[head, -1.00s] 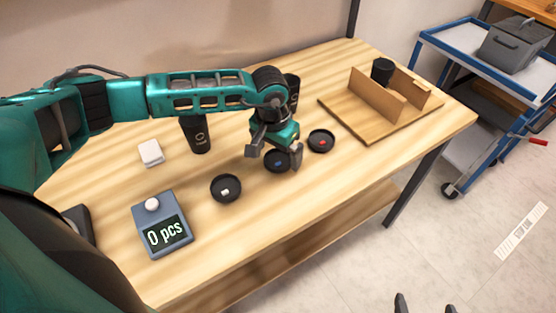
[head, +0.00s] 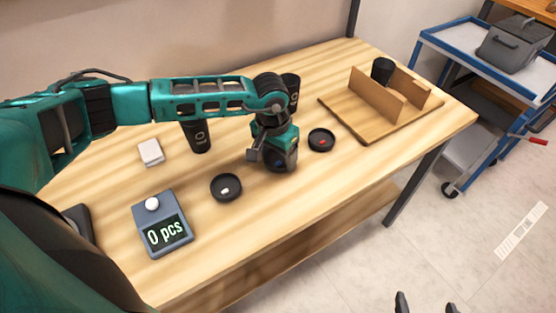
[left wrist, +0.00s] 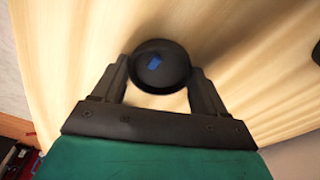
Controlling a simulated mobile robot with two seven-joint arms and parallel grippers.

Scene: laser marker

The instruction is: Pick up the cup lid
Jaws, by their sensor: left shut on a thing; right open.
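A round black cup lid with a blue mark (left wrist: 165,80) sits between the two fingers of my left gripper (left wrist: 160,70) in the left wrist view. The fingers touch it on both sides. In the head view my left gripper (head: 275,163) is low over the table and mostly hides this lid. A black lid with a red mark (head: 321,140) lies just right of it. A black lid with a white mark (head: 226,188) lies to its left. My right gripper (head: 426,304) shows only as two spread dark fingertips at the bottom edge, empty.
Black cups stand behind my left gripper, one at left (head: 199,140) and one partly hidden by the arm (head: 292,86). Another cup (head: 382,70) stands by a wooden fixture (head: 368,120). A scale (head: 163,225) reading "0 pcs" and a white block (head: 150,152) are at left.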

